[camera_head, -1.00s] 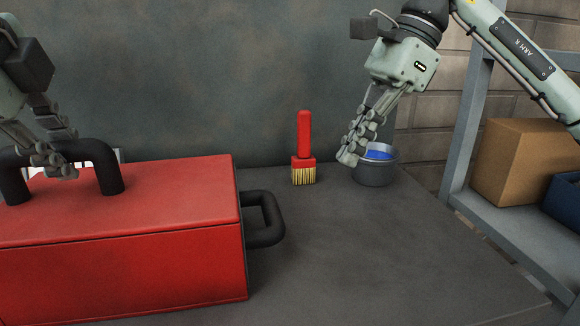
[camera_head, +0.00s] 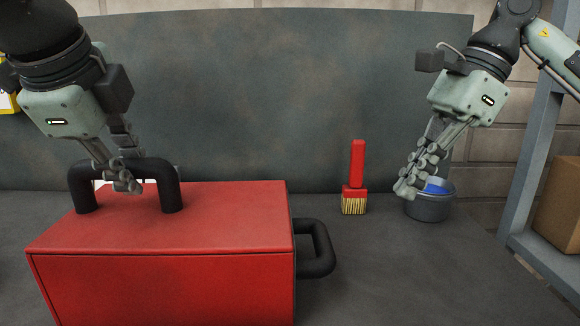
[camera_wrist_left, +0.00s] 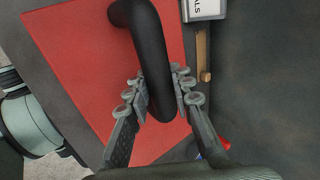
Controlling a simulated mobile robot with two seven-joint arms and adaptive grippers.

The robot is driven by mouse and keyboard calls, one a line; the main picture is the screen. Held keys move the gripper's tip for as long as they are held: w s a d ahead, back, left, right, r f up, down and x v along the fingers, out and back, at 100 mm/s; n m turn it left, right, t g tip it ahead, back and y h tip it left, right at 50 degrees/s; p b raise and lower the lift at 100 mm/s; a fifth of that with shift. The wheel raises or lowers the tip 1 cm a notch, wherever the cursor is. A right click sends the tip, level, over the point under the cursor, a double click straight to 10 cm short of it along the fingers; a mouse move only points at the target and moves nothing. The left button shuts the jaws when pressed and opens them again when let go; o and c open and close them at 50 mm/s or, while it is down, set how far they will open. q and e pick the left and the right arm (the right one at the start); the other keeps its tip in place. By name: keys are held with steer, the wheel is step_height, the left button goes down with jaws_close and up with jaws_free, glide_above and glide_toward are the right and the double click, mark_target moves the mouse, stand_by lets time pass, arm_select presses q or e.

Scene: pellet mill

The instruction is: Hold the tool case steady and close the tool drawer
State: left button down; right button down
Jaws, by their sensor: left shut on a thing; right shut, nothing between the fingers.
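The red tool case (camera_head: 165,285) stands on the grey bench at the left; it also fills the left of the left wrist view (camera_wrist_left: 72,45). A black arched handle (camera_head: 171,190) rises from its top. My left gripper (camera_head: 126,178) is shut on this top handle; the left wrist view shows its fingers on both sides of the handle (camera_wrist_left: 150,55). A black side handle (camera_head: 324,250) sticks out from the case's right end. I see no drawer gap from here. My right gripper (camera_head: 405,188) is shut and empty, beside the grey cup, well away from the side handle.
A red-handled brush (camera_head: 357,165) stands upright near the back panel. The grey cup (camera_head: 430,208) with something blue inside is right of it. A metal shelf with a cardboard box (camera_head: 560,210) stands at the right. The bench right of the side handle is clear.

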arm_select(q)
steer(key=c, duration=1.2)
jaws_free()
steer(key=shift+r, duration=0.2)
steer(key=v, duration=1.2)
steer(key=shift+s, duration=0.1)
steer(key=o, duration=0.4)
steer(key=shift+f, duration=0.1)
steer(key=shift+o, duration=0.2)
